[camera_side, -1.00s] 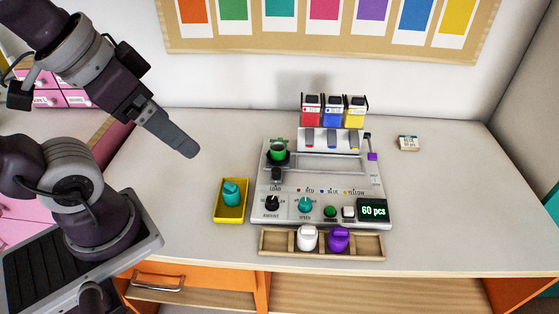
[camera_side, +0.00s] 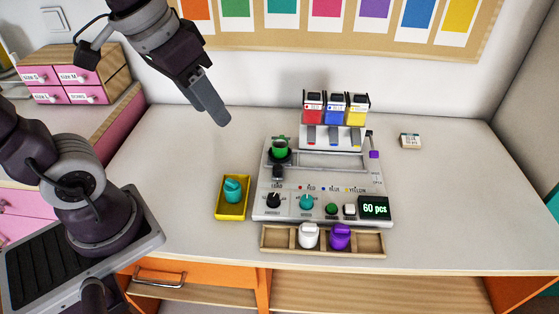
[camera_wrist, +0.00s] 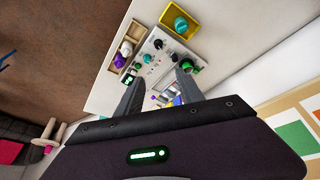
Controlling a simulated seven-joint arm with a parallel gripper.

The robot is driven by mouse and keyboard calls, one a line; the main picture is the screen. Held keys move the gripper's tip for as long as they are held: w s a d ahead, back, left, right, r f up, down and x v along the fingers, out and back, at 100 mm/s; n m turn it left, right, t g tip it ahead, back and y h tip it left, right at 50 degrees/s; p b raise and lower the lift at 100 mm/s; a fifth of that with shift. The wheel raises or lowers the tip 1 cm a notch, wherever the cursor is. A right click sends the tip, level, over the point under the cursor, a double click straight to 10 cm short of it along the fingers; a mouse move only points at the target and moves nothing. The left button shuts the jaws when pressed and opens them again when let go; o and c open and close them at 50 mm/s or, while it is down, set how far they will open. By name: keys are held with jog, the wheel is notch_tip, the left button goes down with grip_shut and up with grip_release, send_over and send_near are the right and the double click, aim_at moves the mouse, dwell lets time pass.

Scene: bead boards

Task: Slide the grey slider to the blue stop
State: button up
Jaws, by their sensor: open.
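The control panel (camera_side: 350,208) lies on the table, with a pale slot across its upper half. A dark grey slider knob (camera_side: 278,172) stands at the slot's left end, above the LOAD label, just below a green cup (camera_side: 279,149). The blue stop's mark (camera_side: 325,188) is a small blue dot and label between the red and yellow ones. My gripper (camera_side: 221,117) is in the air, up and left of the panel, touching nothing. In the wrist view, my gripper (camera_wrist: 158,77) has its fingers apart and empty, with the panel beyond them. The slider is not clear there.
Red, blue and yellow dispensers (camera_side: 335,106) stand behind the panel. A yellow tray (camera_side: 231,212) with a teal piece is left of it. A wooden tray (camera_side: 272,240) with white and purple pieces is in front. A small box (camera_side: 410,141) lies on the right.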

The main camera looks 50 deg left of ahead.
jog(key=w+a+f+n+g, duration=0.1)
jog(key=w+f, duration=0.2)
jog(key=w, duration=0.2)
jog(key=w+a+f+g, duration=0.1)
jog(key=w+f, duration=0.2)
jog(key=w, duration=0.2)
jog(key=n+g, duration=0.2)
send_over(278, 167)
notch_tip(278, 167, down, 15)
jog(key=shift+d+r, duration=0.1)
jog(key=shift+d, duration=0.05)
notch_tip(278, 167, down, 8)
jog(key=shift+r, duration=0.1)
grip_shut()
